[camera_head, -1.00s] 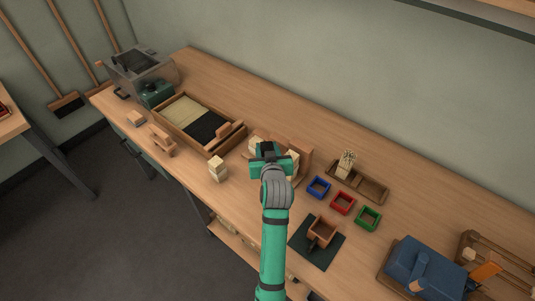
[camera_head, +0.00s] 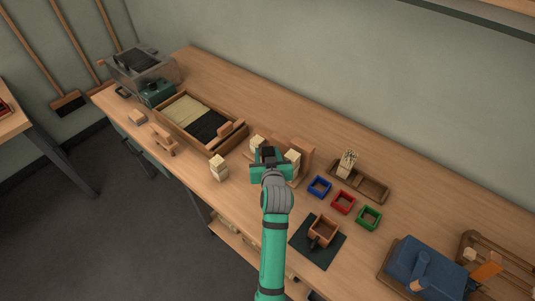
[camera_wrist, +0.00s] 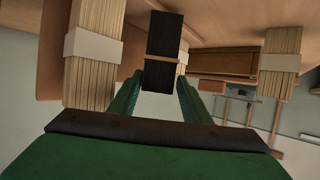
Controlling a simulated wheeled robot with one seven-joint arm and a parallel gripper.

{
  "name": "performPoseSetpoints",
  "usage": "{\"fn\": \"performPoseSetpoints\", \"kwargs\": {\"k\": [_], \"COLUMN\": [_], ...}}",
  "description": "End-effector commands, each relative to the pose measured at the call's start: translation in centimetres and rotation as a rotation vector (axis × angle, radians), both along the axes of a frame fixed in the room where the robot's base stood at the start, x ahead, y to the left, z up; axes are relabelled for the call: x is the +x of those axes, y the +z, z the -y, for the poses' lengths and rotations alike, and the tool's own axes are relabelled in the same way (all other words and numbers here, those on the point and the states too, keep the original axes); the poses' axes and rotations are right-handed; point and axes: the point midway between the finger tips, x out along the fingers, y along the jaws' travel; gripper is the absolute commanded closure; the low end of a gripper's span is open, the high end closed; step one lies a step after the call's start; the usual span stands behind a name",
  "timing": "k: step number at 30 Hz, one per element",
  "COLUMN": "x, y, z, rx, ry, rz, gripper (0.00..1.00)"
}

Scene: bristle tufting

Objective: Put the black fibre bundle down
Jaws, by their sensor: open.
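The black fibre bundle (camera_wrist: 164,45) with a tan band stands between my gripper's two green fingers (camera_wrist: 158,88) in the wrist view. The fingers are spread, with one on each side of its near end. Whether either finger touches it, and what its hidden end rests on, I cannot tell. In the head view my gripper (camera_head: 268,163) is over the wooden stand (camera_head: 306,154), between pale bundles, and its dark top may be part of the black bundle. A pale bundle with a white band (camera_wrist: 93,50) is close on the left in the wrist view, another (camera_wrist: 279,60) on the right.
A divided wooden box (camera_head: 239,138) of pale and black fibre lies to the left. A pale block (camera_head: 218,168) stands near the front edge. Blue (camera_head: 319,187), red (camera_head: 342,202) and green (camera_head: 369,218) trays lie to the right, before a wooden tray (camera_head: 372,188).

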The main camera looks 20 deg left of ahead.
Motion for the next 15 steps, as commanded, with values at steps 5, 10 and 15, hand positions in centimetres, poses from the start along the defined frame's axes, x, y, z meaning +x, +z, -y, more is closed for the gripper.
{"fn": "performPoseSetpoints", "kwargs": {"k": [5, 10, 15], "x": [-2.2, -5.1, -7.7], "y": [0.9, 2.3, 3.4], "z": [1.3, 2.6, 3.8], "rx": [0.000, 0.002, 0.000], "ry": [-0.004, -0.005, -0.004], "rz": [0.000, 0.000, -0.001], "gripper": [0.57, 0.57, 0.57]}}
